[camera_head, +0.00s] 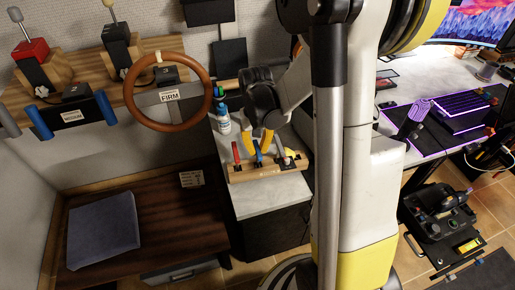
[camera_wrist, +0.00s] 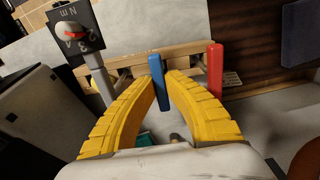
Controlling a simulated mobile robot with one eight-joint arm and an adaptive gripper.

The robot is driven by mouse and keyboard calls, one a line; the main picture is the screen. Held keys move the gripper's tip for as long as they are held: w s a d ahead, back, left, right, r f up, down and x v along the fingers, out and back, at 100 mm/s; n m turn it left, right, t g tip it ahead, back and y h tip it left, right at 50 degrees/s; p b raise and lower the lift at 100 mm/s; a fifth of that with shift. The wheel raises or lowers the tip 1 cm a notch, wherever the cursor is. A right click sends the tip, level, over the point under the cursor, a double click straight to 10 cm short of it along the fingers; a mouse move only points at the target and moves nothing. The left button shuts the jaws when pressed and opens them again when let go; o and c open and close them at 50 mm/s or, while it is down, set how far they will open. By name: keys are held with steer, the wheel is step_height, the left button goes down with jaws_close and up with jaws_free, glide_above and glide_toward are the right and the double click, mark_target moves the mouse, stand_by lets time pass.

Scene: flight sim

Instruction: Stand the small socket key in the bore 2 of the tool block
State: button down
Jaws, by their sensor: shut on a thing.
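The wooden tool block (camera_head: 268,172) lies on the pale counter, and part of it shows behind the fingers in the wrist view (camera_wrist: 190,52). A blue-handled key (camera_wrist: 158,72), probably the small socket key, is between the yellow fingertips of my gripper (camera_wrist: 161,80). My gripper is shut on its handle, with a finger on each side. In the head view the blue handle (camera_head: 258,156) is at the middle of the block. Its lower end is hidden, so I cannot tell whether it is in a bore. A red-handled tool (camera_head: 236,152) stands to its left there.
A grey-shafted tool (camera_wrist: 103,82) with a dark numbered plate is close beside one finger in the wrist view. A blue-and-white bottle (camera_head: 223,121) stands behind the block. The counter (camera_head: 250,200) in front of the block is clear.

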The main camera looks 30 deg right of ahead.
steer(key=shift+f, duration=0.25)
steer(key=c, duration=1.5)
jaws_free()
steer(key=shift+r, duration=0.1)
steer(key=shift+r+p, duration=3.6)
steer(key=shift+r, duration=1.35)
